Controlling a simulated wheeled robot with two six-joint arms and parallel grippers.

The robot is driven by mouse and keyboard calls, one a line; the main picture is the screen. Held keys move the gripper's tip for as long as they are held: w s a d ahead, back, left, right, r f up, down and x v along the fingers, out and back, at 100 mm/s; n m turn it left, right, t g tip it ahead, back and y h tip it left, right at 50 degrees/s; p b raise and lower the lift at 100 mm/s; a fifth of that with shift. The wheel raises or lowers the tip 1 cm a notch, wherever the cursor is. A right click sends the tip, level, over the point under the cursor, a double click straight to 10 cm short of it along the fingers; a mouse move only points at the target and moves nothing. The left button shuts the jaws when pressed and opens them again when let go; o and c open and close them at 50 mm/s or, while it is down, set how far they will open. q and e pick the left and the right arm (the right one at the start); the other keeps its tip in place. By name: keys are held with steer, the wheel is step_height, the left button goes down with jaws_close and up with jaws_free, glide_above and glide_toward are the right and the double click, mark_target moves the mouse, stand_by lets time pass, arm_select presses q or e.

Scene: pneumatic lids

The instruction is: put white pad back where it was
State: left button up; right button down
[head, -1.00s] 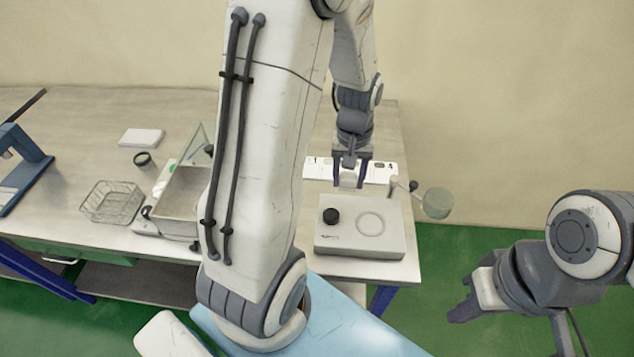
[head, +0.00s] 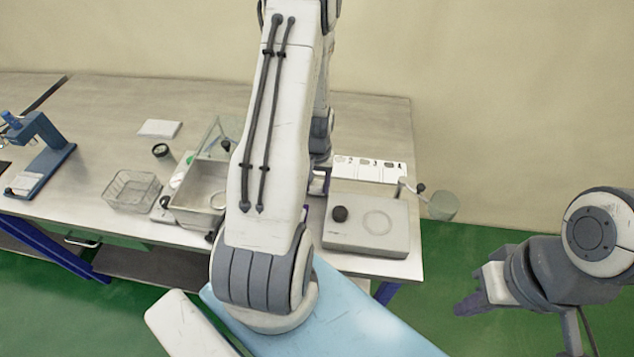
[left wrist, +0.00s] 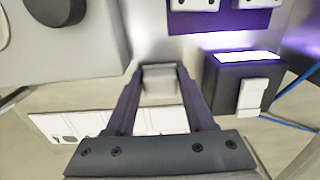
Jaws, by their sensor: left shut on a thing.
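My left gripper (head: 318,184) is low over the table, left of the grey box, partly hidden by my own arm in the head view. In the left wrist view its fingers (left wrist: 160,82) are shut on a small pale pad-like block (left wrist: 159,86). The pad is hidden in the head view. I cannot tell whether it touches the table. A white strip (head: 370,169) with numbered places lies behind the grey box; it also shows in the left wrist view (left wrist: 62,124). My right gripper (head: 470,303) hangs off the table at the right; its jaw opening is unclear.
The grey box (head: 375,240) with a black knob stands at the table's right end. A metal basin (head: 197,195), a wire basket (head: 132,191) and a flat white block (head: 160,128) are to the left. A black box (left wrist: 232,85) stands close right of the fingers in the wrist view.

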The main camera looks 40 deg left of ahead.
arm_select(q)
steer(key=shift+f, duration=0.15)
steer(key=shift+f, duration=0.2)
steer(key=o, duration=1.3)
steer(key=shift+r, duration=0.1)
